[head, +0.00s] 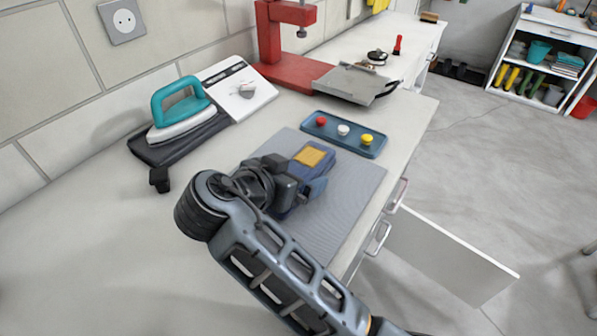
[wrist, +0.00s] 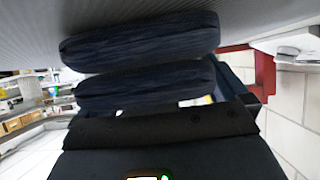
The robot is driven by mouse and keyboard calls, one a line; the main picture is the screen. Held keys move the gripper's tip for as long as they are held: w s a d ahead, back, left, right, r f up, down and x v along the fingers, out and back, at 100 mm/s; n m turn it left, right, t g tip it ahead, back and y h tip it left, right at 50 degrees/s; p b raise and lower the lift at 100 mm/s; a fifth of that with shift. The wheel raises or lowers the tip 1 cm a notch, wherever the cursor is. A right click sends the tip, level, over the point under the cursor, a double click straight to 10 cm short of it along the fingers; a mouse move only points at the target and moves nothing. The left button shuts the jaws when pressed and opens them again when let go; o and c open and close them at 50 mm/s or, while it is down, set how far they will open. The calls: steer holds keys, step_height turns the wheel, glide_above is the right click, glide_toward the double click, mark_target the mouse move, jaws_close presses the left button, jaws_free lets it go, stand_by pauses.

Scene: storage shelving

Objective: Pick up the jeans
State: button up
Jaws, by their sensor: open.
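The jeans (head: 322,162) are a folded dark blue bundle with a yellow-orange patch on top. They lie on the grey ribbed mat (head: 345,205) on the worktop. My gripper (head: 303,190) is open, low over the mat at the near side of the jeans. My wrist and gripper hide part of the bundle in the head view. In the wrist view the dark gripper body (wrist: 160,127) fills the bottom; whether a finger touches the cloth cannot be told.
A blue tray (head: 368,148) with red, white and yellow knobs lies just beyond the jeans. A teal iron (head: 180,108) on a dark base and a white device (head: 240,88) stand at the left. A red press (head: 290,68) stands behind. An open drawer or door panel (head: 450,255) juts out right.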

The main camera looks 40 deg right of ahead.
mark_target(299, 171)
steer(key=shift+f, duration=0.1)
steer(key=c, duration=1.3)
steer(key=shift+c, duration=0.2)
steer(key=shift+r, duration=0.5)
steer(key=r, duration=0.2)
steer(key=d+r, duration=0.1)
steer(key=shift+r+b, duration=0.3)
steer(key=shift+r, duration=0.05)
steer(key=s+d+r, duration=0.1)
steer(key=d+r, duration=0.5)
steer(key=d, duration=0.4)
steer(key=shift+s+d+r+b, duration=0.2)
steer(key=shift+s+d+b, duration=0.15)
steer(key=shift+b, duration=0.1)
